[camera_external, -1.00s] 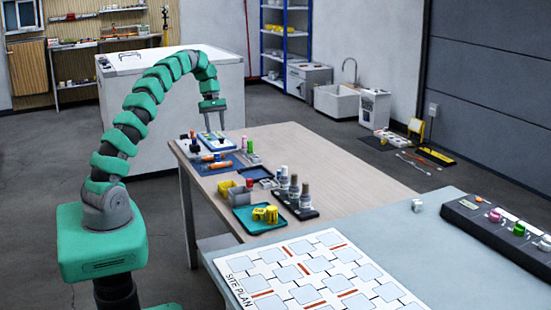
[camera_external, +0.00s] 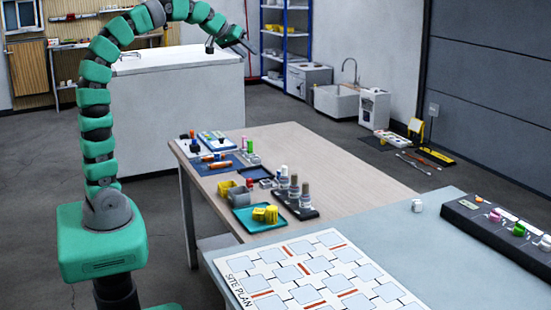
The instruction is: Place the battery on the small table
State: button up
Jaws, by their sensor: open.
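My gripper (camera_external: 248,47) is raised high at the upper middle, in front of the white cabinet and wall, well above the tables. It is open, and I see nothing held in it. The wooden-topped table (camera_external: 345,178) below carries many small objects. I cannot tell which of them is the battery. Small upright green and pink pieces (camera_external: 244,143) and orange cylinders (camera_external: 216,165) stand or lie near its far left end. Yellow cylinders (camera_external: 271,214) are in the teal tray (camera_external: 247,225). I cannot tell for sure which table is the small one.
A dark rack with grey bottles (camera_external: 305,211) stands beside the teal tray. The nearer grey-blue table (camera_external: 400,225) holds a site plan sheet (camera_external: 310,270), a small white piece (camera_external: 417,205) and a dark panel (camera_external: 490,220). The wooden table's right part is clear.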

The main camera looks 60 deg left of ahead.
jog(key=shift+o, duration=0.6)
jog(key=s+d+r+m+t, duration=0.2)
jog(key=s+d+r, duration=0.3)
jog(key=r, duration=0.2)
jog(key=s+d+r+m+t, duration=0.3)
jog(key=s+d+r, duration=0.2)
jog(key=r, duration=0.2)
jog(key=shift+s+r+t+h, duration=0.25)
jog(key=shift+s+t+h, duration=0.05)
jog(key=shift+a, duration=0.1)
jog(key=shift+w, duration=0.15)
